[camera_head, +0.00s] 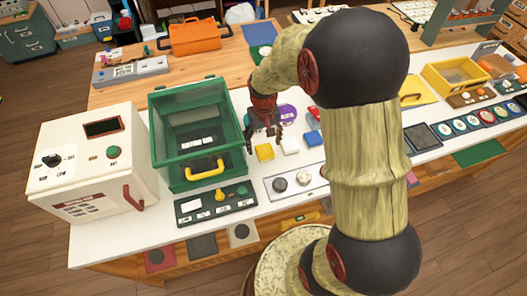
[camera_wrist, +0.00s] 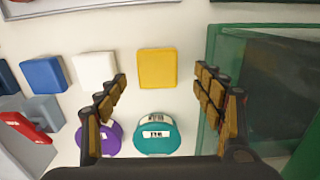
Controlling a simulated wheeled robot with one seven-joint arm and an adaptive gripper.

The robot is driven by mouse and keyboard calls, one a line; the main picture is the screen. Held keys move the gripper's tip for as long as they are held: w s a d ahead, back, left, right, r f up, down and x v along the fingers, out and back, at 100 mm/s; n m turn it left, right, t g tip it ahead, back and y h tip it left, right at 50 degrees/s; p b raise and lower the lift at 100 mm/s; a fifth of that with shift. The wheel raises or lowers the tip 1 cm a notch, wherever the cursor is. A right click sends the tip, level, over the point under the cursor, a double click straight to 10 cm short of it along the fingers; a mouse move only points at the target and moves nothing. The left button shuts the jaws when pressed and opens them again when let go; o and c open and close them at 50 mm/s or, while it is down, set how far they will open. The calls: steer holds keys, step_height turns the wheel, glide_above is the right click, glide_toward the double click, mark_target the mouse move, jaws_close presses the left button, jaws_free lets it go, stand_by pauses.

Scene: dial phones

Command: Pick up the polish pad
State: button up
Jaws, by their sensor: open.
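Several pads lie flat on the white counter, and I cannot tell for certain which is the polish pad. In the wrist view a yellow square pad (camera_wrist: 157,68) lies between and just beyond my fingertips. A white square pad (camera_wrist: 95,69) and a blue square pad (camera_wrist: 44,75) lie left of it. A teal disc (camera_wrist: 157,138) with a label shows between my fingers, and a purple disc (camera_wrist: 106,138) shows partly behind the left finger. My gripper (camera_wrist: 163,84) is open and empty above them, pointing down. In the head view my gripper (camera_head: 264,138) hangs behind the yellow pad (camera_head: 265,152).
A green open-topped box (camera_head: 165,130) with a yellow handle stands close beside my gripper; its green wall (camera_wrist: 214,55) shows at right in the wrist view. A red-and-grey object (camera_wrist: 28,125) lies at left there. A knob panel (camera_head: 296,183) lies in front of the pads.

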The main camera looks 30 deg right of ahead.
mark_target(265, 150)
steer(key=f+b, duration=0.2)
steer(key=f, duration=0.3)
steer(key=shift+d+f, duration=0.15)
steer(key=shift+d, duration=0.05)
steer(key=c, duration=0.3)
steer(key=c, duration=1)
